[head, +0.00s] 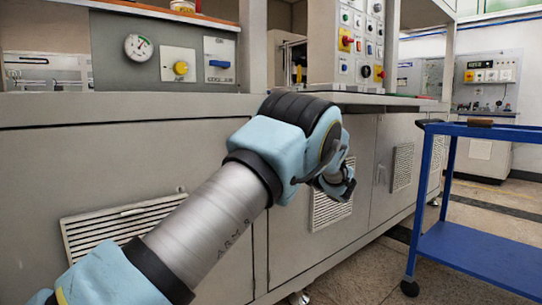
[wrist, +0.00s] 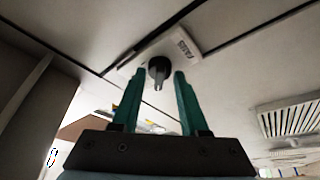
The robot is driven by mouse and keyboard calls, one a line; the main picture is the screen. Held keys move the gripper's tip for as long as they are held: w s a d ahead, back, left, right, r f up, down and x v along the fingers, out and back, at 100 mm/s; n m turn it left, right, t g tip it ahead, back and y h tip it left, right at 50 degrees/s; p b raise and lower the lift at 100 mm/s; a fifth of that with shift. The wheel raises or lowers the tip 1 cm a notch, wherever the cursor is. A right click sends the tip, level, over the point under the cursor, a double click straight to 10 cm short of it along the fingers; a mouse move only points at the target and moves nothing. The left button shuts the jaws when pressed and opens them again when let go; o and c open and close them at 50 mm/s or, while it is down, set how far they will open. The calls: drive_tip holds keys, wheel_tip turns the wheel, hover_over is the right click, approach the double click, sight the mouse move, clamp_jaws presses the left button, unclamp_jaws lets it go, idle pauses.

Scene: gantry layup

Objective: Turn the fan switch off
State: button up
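The fan switch shows in the wrist view as a dark round knob (wrist: 159,67) with a narrow grip bar. It sits on a pale plate (wrist: 181,45) whose small label seems to read FANS. My gripper (wrist: 160,76) has two teal fingers, spread apart, pointing at the knob. The knob appears between the fingertips in the picture, with a small gap at each side; I cannot tell how far in depth they are from it. In the head view my arm reaches to the cabinet front, and my gripper (head: 342,186) is partly hidden behind its wrist. The knob is not visible there.
A grey panel above carries a gauge (head: 138,47), a yellow knob (head: 181,68) and a blue switch (head: 220,64). A control column (head: 360,45) with several buttons stands behind my wrist. A worktop ledge (head: 385,102) juts out above my gripper. A blue cart (head: 480,255) stands at right.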

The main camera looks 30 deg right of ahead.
drive_tip(key=p+v, duration=0.2)
drive_tip(key=v, duration=0.8)
drive_tip(key=shift+s+d, duration=0.2)
drive_tip(key=shift+s, duration=0.1)
drive_tip(key=shift+f, duration=0.1)
